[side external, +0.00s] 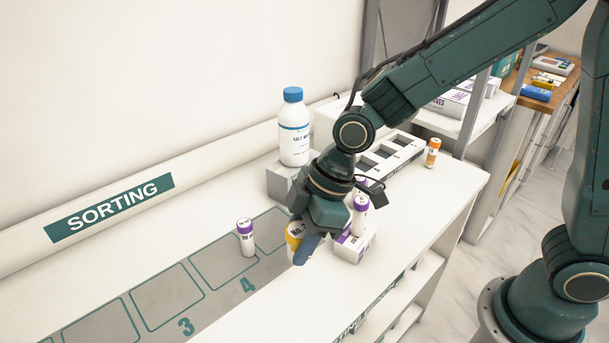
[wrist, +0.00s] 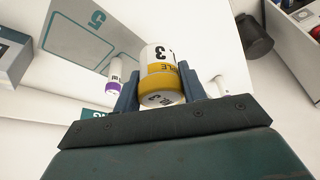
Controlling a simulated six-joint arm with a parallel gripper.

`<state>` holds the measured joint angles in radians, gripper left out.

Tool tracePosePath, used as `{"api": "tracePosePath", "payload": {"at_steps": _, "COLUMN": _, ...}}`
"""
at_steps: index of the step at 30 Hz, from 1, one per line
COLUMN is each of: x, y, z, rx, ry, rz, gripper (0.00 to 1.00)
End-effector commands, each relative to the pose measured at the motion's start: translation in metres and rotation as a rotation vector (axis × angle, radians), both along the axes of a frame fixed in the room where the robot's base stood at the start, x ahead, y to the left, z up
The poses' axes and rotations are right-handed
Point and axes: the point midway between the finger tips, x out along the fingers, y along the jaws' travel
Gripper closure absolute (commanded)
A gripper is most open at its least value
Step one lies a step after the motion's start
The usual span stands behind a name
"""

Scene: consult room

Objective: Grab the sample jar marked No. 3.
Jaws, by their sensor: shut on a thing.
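The sample jar (side external: 294,236) is white with a yellow band and lid, and part of its "No." label shows in the side view. In the wrist view the jar (wrist: 157,58) shows a black 3 on its side, with another 3 on its yellow lid. My gripper (side external: 304,251) is shut on it, with one blue finger on each side in the wrist view (wrist: 158,88). My gripper hides part of the jar in the side view. I cannot tell whether its base touches the surface.
A purple-capped vial (side external: 246,240) stands left of the jar on the numbered mat (side external: 215,268). A white box (side external: 355,246) with purple-capped vials is close on the right. A blue-capped bottle (side external: 293,130), slotted rack (side external: 408,147) and orange vial (side external: 432,153) are behind.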

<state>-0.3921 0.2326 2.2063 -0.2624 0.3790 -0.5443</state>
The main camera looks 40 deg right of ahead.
Motion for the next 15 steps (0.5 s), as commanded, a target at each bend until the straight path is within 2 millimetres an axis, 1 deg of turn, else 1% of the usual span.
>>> {"api": "tracePosePath", "payload": {"at_steps": 1, "x": 0.001, "y": 0.0, "z": 0.013, "rx": 0.003, "ry": -0.008, "rz": 0.0, "gripper": 0.82}}
{"api": "tracePosePath", "payload": {"at_steps": 6, "x": 0.001, "y": 0.0, "z": 0.049, "rx": 0.003, "ry": -0.005, "rz": 0.0, "gripper": 0.82}}
{"api": "tracePosePath", "payload": {"at_steps": 10, "x": 0.0, "y": 0.0, "z": 0.071, "rx": 0.002, "ry": -0.005, "rz": -0.001, "gripper": 0.82}}
{"api": "tracePosePath", "payload": {"at_steps": 15, "x": 0.0, "y": 0.0, "z": 0.088, "rx": 0.001, "ry": -0.002, "rz": 0.0, "gripper": 0.82}}
